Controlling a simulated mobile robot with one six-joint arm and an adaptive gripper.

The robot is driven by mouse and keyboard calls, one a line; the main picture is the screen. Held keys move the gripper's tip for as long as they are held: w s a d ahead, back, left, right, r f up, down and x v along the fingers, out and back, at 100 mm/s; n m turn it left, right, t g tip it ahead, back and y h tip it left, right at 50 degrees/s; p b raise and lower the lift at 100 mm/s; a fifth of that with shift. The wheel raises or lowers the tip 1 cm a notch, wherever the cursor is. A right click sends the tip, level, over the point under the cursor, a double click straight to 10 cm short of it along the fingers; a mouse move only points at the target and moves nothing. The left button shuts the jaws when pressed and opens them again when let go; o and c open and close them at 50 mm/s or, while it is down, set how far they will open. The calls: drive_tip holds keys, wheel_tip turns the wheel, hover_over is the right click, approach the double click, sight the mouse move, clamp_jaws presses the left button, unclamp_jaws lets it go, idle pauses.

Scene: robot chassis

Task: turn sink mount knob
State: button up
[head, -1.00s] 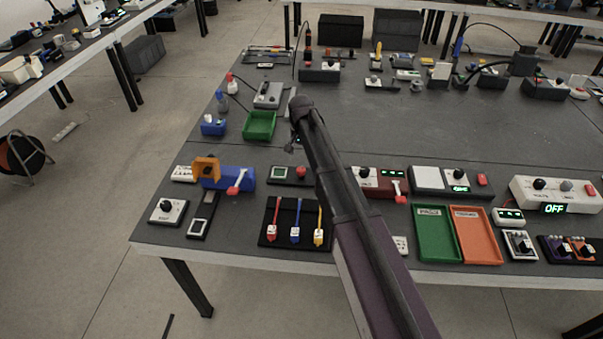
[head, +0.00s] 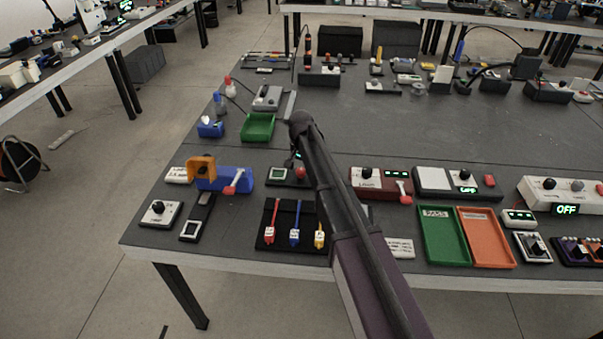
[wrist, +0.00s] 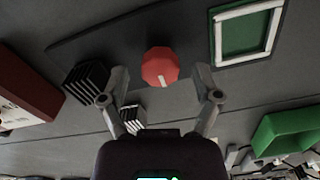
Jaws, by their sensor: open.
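A red faceted knob (wrist: 160,67) with a white mark stands on a dark plate (wrist: 110,32) in the wrist view. It also shows in the head view (head: 300,173), partly beside my arm. My gripper (wrist: 160,79) is open, with one fingertip on each side of the knob and gaps visible between. I cannot tell how far above the plate the fingertips are. A black ribbed block (wrist: 86,80) is left of the gripper. A green panel in a white frame (wrist: 246,32) is on the right. In the head view my arm hides most of the gripper.
A dark red box (wrist: 25,90) is at the wrist view's left, a green tray (wrist: 285,135) at lower right. In the head view, a blue device with a red lever (head: 225,180) stands left of the knob and a black lever panel (head: 293,226) in front.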

drive_tip(key=shift+f, duration=0.15)
clamp_jaws()
idle(0.4)
drive_tip(key=shift+n, duration=0.3)
drive_tip(key=n, duration=0.7)
drive_tip(key=shift+n, duration=0.3)
drive_tip(key=n, duration=0.8)
drive_tip(key=shift+n, duration=0.4)
